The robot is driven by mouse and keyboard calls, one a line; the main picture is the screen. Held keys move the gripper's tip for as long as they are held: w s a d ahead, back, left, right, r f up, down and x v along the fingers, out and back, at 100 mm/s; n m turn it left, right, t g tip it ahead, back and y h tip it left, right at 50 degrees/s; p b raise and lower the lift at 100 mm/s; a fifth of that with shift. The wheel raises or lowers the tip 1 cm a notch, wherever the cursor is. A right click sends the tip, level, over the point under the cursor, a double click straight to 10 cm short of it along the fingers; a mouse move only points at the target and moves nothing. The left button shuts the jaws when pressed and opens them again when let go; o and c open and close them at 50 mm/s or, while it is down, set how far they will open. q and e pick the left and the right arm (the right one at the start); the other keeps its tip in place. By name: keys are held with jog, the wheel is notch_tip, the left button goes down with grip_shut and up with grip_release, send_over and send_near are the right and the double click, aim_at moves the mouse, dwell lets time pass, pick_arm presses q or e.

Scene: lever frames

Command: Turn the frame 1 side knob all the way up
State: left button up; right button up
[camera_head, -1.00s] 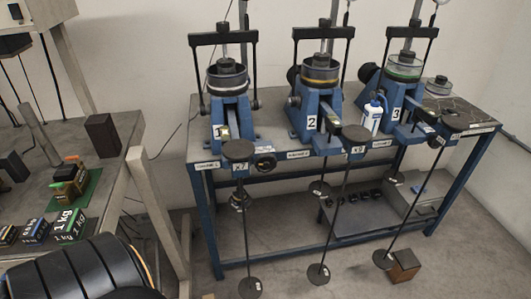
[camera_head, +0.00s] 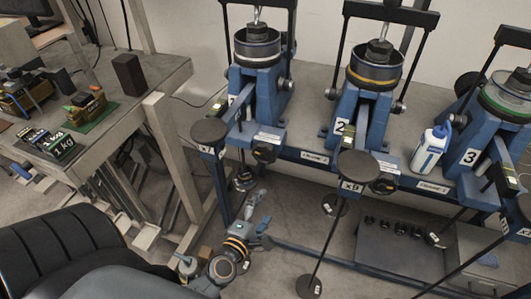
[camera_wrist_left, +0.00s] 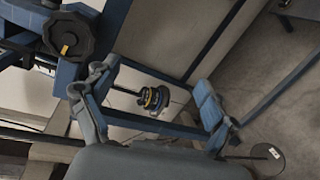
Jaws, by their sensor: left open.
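Frame 1 (camera_head: 262,85) is the leftmost blue lever frame on the bench, partly showing its number. A black knob (camera_head: 264,152) sits low on its front right side. In the left wrist view a black knob (camera_wrist_left: 68,36) with a yellow mark is at the upper left, beyond the left finger. My left gripper (camera_head: 258,208) is open and empty, below and in front of that knob, with a clear gap. In the left wrist view its spread fingers (camera_wrist_left: 152,84) have nothing between them; a hanging weight stack shows beyond.
Frame 1's round lever pad (camera_head: 208,131) and hanging weights (camera_head: 244,180) are close to my left gripper. Frame 2 (camera_head: 370,100), frame 3 (camera_head: 490,130) and a white bottle (camera_head: 430,150) stand to the right. A side table (camera_head: 130,105) holds weights at left.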

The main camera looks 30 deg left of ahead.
aim_at(263, 156)
pick_arm(q)
jog(key=a+r+n+t+y, duration=0.1)
jog(key=a+r+n, duration=0.15)
jog(key=r, duration=0.35)
jog(key=a+r+n+t+y, duration=0.1)
jog(key=r+n, duration=0.2)
jog(key=r, duration=0.2)
jog(key=p+x, duration=0.3)
jog(key=x, duration=0.5)
jog(key=shift+w+f, duration=0.1)
jog(key=shift+w, duration=0.25)
jog(key=shift+w+a+f, duration=0.1)
jog(key=shift+w, duration=0.25)
jog(key=shift+c, duration=0.4)
jog(key=shift+s, duration=0.1)
jog(key=c, duration=1.5)
pick_arm(e)
jog(key=r, duration=0.1)
jog(key=s+r, duration=0.1)
jog(key=r, duration=0.1)
jog(key=shift+s+a, duration=0.35)
